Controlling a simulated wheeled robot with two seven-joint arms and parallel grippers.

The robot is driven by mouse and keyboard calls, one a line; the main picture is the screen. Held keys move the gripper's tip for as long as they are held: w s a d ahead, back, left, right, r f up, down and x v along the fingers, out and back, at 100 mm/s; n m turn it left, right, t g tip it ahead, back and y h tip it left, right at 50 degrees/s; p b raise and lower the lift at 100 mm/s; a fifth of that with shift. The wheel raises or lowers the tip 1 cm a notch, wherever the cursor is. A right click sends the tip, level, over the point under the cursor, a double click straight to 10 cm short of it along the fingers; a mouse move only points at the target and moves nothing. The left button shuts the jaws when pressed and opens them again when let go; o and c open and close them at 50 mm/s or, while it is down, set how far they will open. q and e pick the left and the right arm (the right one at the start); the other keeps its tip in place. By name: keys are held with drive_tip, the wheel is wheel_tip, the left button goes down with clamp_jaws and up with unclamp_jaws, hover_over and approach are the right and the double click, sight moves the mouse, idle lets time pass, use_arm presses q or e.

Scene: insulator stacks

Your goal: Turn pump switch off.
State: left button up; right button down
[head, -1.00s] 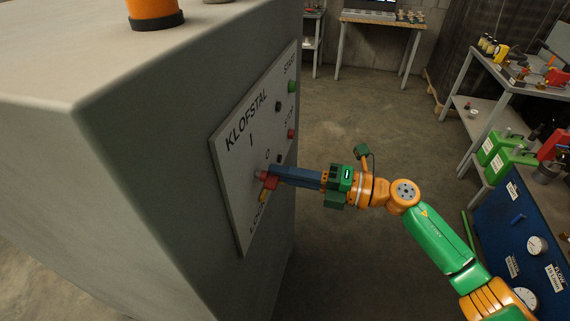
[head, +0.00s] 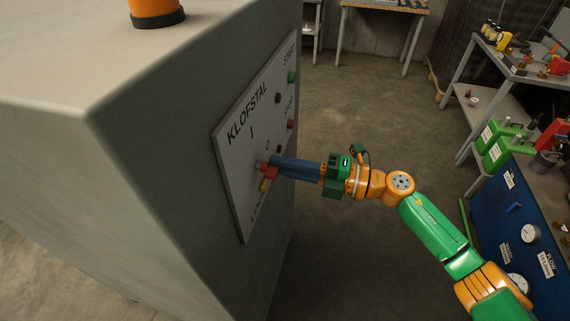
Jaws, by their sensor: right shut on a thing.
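The pump switch (head: 269,173) is a small red handle with a yellow part below it, on the light panel (head: 233,173) marked KLOFSTAL, I and O. The panel is on the side of a large grey cabinet (head: 160,150). My right gripper (head: 273,165) reaches in from the right with its blue fingers at the switch. It is shut on the red handle; the fingers hide part of it. The handle's exact angle is hard to tell. My left gripper is not in view.
A green button (head: 292,77) and a red button (head: 290,125) are on the same panel. An orange cylinder (head: 154,10) stands on the cabinet. A metal shelf (head: 510,70) and a blue unit with gauges (head: 510,225) stand at the right. The floor between is clear.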

drive_tip(key=c, duration=0.9)
unclamp_jaws()
drive_tip(key=shift+a, duration=0.1)
drive_tip(key=b+v, duration=0.3)
drive_tip(key=v, duration=0.4)
